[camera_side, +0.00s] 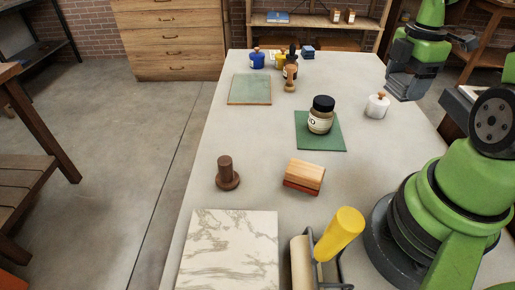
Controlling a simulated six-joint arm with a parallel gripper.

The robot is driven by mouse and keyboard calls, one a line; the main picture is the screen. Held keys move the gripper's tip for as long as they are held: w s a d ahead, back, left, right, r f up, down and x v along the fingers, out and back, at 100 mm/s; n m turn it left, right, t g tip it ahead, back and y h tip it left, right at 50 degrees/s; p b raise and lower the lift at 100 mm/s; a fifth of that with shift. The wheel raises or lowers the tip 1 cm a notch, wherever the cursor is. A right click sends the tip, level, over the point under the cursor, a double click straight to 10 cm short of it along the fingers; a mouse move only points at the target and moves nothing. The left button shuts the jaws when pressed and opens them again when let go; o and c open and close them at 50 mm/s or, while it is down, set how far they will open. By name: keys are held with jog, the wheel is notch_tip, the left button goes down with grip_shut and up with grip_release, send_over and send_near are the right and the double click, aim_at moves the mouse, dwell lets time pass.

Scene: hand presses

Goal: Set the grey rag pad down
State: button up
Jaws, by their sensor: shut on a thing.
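My gripper (404,77) is at the back right, over the right edge of the table, with its dark grey jaws pointing down. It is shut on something. A grey blocky mass at its lower end looks like the grey rag pad (405,88), but pad and jaws are hard to tell apart at this size. Whether the pad touches the table is not clear from this view.
A white pot (377,107) stands just in front of my gripper. A dark-lidded jar (320,119) stands on a green mat (320,144). A glass plate (250,89), wooden block (304,174), brown knob (227,177), marble slab (230,250) and yellow-handled roller (340,232) lie around.

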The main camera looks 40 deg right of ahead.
jog(key=w+a+n, duration=0.7)
jog(key=w, duration=0.5)
jog(key=n, duration=0.8)
send_over(257, 149)
notch_tip(257, 149, down, 11)
jog(key=shift+r, duration=0.2)
jog(key=shift+f, duration=2.25)
jog(key=shift+f, duration=0.2)
jog(key=o, duration=0.9)
jog(key=shift+o, duration=0.2)
jog(key=shift+r, duration=0.15)
